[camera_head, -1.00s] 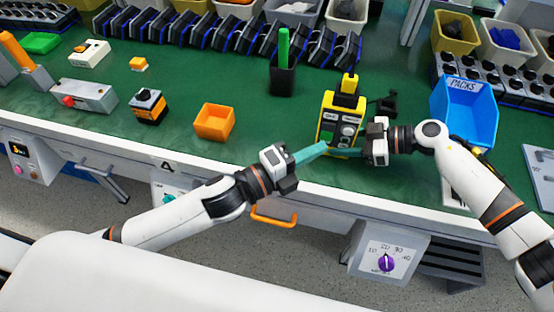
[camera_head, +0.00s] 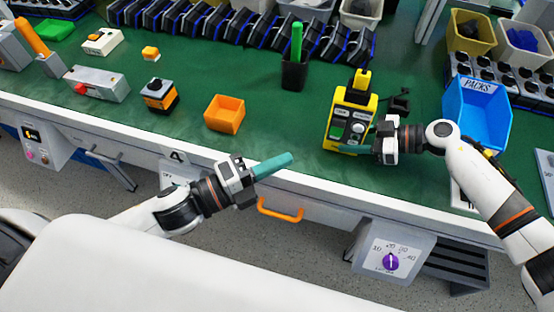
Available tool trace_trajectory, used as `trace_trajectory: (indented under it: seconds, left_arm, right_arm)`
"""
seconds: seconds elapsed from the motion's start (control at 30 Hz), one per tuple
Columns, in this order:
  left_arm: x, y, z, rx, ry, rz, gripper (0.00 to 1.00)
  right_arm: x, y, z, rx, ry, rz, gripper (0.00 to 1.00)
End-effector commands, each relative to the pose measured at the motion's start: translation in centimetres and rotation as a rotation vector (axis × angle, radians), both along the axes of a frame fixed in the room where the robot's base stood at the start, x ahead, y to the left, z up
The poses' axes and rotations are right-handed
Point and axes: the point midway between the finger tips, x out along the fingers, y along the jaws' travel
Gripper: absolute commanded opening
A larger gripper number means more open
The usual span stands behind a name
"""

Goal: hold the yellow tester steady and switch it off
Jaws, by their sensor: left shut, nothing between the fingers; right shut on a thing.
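The yellow tester (camera_head: 345,107), with a dark front panel, stands upright near the front edge of the green bench. A pale rotary knob (camera_head: 357,128) and a green patch show on its front. My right gripper (camera_head: 348,149) comes in from the right and is shut on the tester's lower part; its far finger is partly hidden. My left gripper (camera_head: 288,159) is shut and empty, with its teal fingers together, in front of the bench edge and left of the tester, clear of it. The knob's exact setting is too small to read.
An orange bin (camera_head: 224,113) stands left of the tester, and a black cup (camera_head: 294,74) with a green stick behind it. A blue PACKS bin (camera_head: 477,115) stands at the right. Bare green bench lies between the orange bin and the tester.

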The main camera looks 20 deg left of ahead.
Motion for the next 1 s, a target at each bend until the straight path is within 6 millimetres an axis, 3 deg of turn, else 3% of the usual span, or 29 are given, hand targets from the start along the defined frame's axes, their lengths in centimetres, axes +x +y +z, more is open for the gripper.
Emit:
trace_trajectory:
  seconds: [0.07,0.1,0.27,0.53,0.67,1.0]
  left_arm:
    - [0.0,0.0,0.0,0.000,0.000,0.000,0.00]
    - [0.0,0.0,0.0,0.000,0.000,0.000,0.00]
    - [0.0,0.0,0.0,0.000,0.000,0.000,0.00]
    - [0.0,0.0,0.0,0.000,0.000,0.000,0.00]
    - [0.0,0.0,0.0,0.000,0.000,0.000,0.00]
    - [0.0,0.0,0.0,0.000,0.000,0.000,0.00]
  right_arm:
    - [0.1,0.0,0.1,0.000,0.000,-0.001,0.20]
    - [0.1,0.0,0.1,0.000,0.000,-0.001,0.45]
    - [0.1,0.0,0.0,0.000,0.000,-0.001,0.69]
    - [0.0,-0.1,0.0,0.000,0.000,-0.001,0.69]
    - [0.1,-1.0,0.4,-0.001,-0.001,-0.003,0.69]
    - [0.1,-7.4,3.1,-0.002,-0.002,-0.004,0.69]
